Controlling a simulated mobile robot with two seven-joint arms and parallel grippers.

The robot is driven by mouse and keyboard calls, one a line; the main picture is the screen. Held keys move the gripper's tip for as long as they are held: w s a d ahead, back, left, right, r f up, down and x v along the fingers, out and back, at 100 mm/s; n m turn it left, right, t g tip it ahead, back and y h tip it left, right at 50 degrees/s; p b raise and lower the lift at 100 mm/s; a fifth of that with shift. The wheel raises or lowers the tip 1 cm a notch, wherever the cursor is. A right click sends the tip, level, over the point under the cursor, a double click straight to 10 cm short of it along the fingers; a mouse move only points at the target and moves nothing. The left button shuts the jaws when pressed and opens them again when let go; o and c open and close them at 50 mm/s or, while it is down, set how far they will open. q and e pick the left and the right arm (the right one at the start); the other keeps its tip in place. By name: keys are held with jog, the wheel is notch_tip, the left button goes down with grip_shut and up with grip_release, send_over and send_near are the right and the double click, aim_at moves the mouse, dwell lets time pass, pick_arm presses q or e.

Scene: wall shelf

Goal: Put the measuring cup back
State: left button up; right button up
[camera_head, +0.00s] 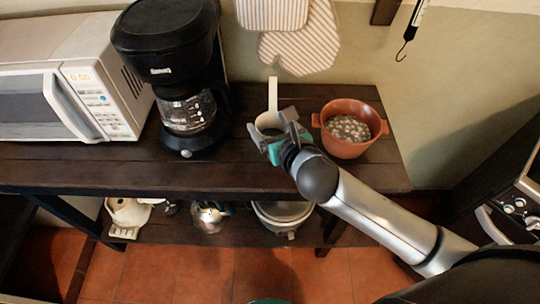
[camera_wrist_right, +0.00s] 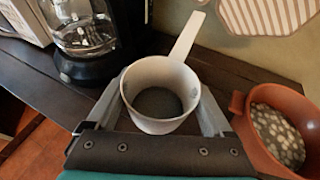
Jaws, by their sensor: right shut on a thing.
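The measuring cup (camera_wrist_right: 160,92) is a white round cup with a long flat handle. In the right wrist view it sits upright between the fingers of my right gripper (camera_wrist_right: 172,108), its handle pointing away toward the wall. In the head view the cup's handle (camera_head: 272,94) stands up above the dark shelf top, between the coffee maker and the terracotta pot. My right gripper (camera_head: 275,132) is shut on the cup there. I cannot tell whether the cup's base touches the shelf. My left gripper is not in view.
The dark wooden shelf (camera_head: 90,170) holds a white microwave (camera_head: 60,90), a black coffee maker (camera_head: 172,50) left of the cup, and a terracotta pot (camera_head: 350,145) close on the right. Striped mitts (camera_head: 300,40) hang behind. A lower shelf holds a kettle (camera_head: 208,217) and other kitchenware.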

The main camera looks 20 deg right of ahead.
notch_tip(320, 180, down, 9)
jog(key=b, duration=0.3)
jog(key=shift+f, duration=0.15)
jog(key=shift+f, duration=0.1)
jog(key=o, duration=1.3)
jog(key=p+v, duration=0.2)
jog(key=v, duration=1)
